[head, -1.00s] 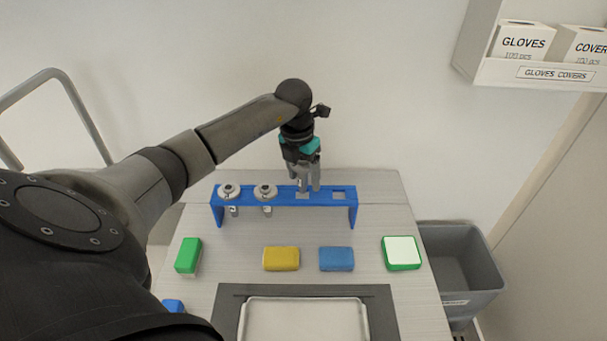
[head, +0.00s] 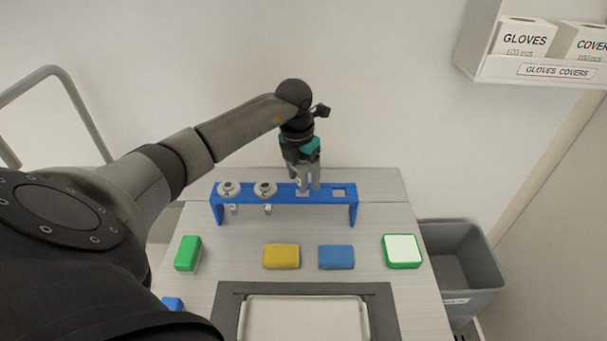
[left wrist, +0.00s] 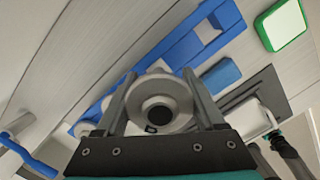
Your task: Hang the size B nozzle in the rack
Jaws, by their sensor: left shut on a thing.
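The blue rack (head: 282,198) stands across the back of the table. Two grey nozzles, one (head: 229,189) at the far left and one (head: 265,189) beside it, hang in its left slots. My left gripper (head: 306,186) points down at the third slot, right of them. It is shut on a grey nozzle (left wrist: 160,114), whose round flange and dark bore show between the fingers in the left wrist view. The rightmost slot (head: 339,193) is empty.
A green block (head: 188,253), a yellow block (head: 281,257), a blue block (head: 336,258) and a green-and-white block (head: 402,251) lie in front of the rack. A metal tray (head: 303,301) is at the front. A grey bin (head: 462,262) stands right of the table.

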